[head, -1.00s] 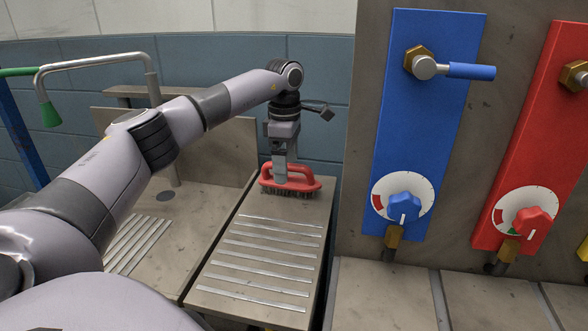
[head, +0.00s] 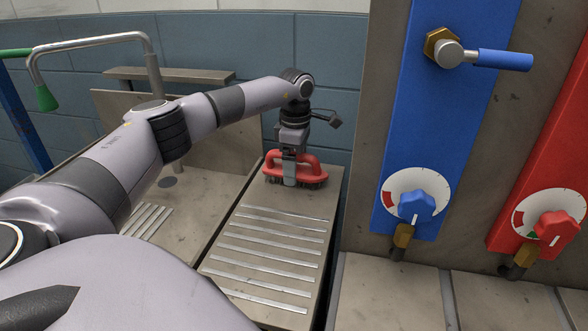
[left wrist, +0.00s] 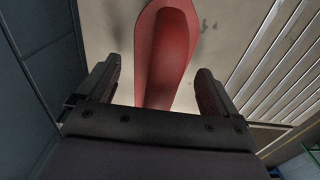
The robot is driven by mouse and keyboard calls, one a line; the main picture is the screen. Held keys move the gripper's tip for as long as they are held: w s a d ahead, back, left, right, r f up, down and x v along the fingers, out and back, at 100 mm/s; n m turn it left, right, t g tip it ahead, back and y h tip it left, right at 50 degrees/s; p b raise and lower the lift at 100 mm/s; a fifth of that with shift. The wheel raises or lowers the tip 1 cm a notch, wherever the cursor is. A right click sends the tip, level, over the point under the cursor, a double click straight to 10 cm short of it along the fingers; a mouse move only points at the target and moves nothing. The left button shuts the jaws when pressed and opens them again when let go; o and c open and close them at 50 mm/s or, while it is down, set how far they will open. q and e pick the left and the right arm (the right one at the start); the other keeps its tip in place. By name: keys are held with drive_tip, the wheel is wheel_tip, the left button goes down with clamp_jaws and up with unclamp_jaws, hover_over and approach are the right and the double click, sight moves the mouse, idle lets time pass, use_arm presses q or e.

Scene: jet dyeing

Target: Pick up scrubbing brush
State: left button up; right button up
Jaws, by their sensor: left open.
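The scrubbing brush (head: 313,167) has a red body and handle with dark bristles underneath. It stands bristles down at the far end of the ribbed metal counter (head: 262,250). My left gripper (head: 289,180) is lowered at the brush, pointing down, with a finger in front of the red handle. In the left wrist view the red handle (left wrist: 166,55) runs between the two open fingers (left wrist: 155,88), with a gap on each side. My right gripper is not in view.
A blue panel (head: 440,130) with a valve lever and dial stands to the right, and a red panel (head: 545,190) beside it. A sink tap (head: 90,38) is at the left. The blue tiled wall is close behind the brush. The ribbed counter in front is clear.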

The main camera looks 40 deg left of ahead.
use_arm(q)
drive_tip(key=c, duration=1.2)
wheel_tip(320, 180, up, 20)
drive_tip(key=p, duration=0.1)
drive_tip(key=shift+p, duration=0.3)
drive_tip(key=o, duration=0.4)
drive_tip(key=shift+c, duration=1.1)
